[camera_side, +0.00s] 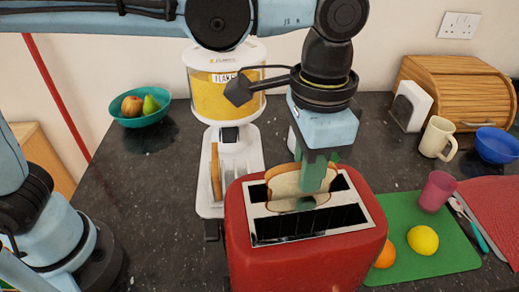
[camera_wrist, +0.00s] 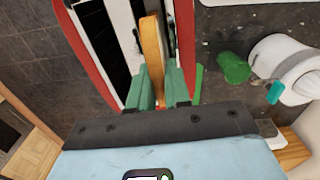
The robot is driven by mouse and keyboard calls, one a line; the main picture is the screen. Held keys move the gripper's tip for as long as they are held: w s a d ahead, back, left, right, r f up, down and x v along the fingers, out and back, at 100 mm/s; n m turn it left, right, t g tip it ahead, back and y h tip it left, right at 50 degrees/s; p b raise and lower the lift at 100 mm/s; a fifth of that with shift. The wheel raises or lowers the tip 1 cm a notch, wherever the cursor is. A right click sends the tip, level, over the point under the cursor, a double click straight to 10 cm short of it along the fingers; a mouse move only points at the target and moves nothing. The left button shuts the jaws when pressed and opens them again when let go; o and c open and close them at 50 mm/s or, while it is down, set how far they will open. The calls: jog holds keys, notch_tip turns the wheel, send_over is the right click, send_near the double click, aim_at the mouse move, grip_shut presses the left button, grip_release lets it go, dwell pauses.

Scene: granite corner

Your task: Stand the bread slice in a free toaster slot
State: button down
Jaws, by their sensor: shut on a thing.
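The bread slice (camera_side: 287,183) is held upright between the green fingers of my gripper (camera_side: 316,178), over the rear slot of the red toaster (camera_side: 300,262). Its lower edge is at the toaster's top plate; I cannot tell whether it is inside the slot. The front slot (camera_side: 310,225) looks empty and dark. In the wrist view, the slice (camera_wrist: 152,50) sits edge-on between my gripper's fingers (camera_wrist: 160,88), roughly in line with one slot, with the toaster's red rim (camera_wrist: 185,50) beside it.
A green board (camera_side: 440,255) with a lemon (camera_side: 423,240), an orange (camera_side: 386,256) and a pink cup (camera_side: 437,191) is to the right. Dark counter is free at left.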

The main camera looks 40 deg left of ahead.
jog(key=c, duration=1)
grip_release()
jog(key=shift+r, duration=0.15)
jog(key=shift+r, duration=3.9)
